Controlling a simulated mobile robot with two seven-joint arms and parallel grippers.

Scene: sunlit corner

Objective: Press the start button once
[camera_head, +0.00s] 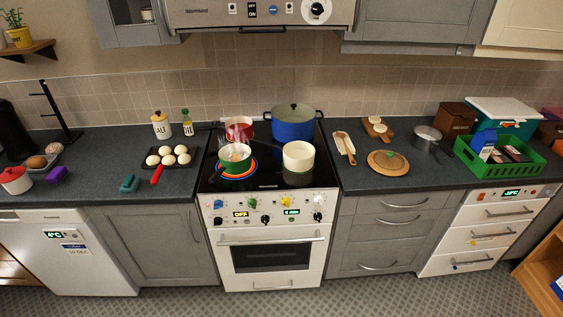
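No button carries a start label that I can read, so I cannot tell which control is the start button. The stove (270,235) stands in the middle, its front panel bearing several coloured knobs, an orange "OFF" display (241,213) and a green timer display (292,211). Above it, the appliance (215,14) at the top edge has an ON/OFF label (252,10), a small blue round control (272,10) and a black dial (316,10). Neither of my grippers is in view.
A red pot (238,125), a blue pot (293,128) and a cream pot (298,156) share the hob. A green crate (500,170) stands at right. The floor (270,303) in front is clear.

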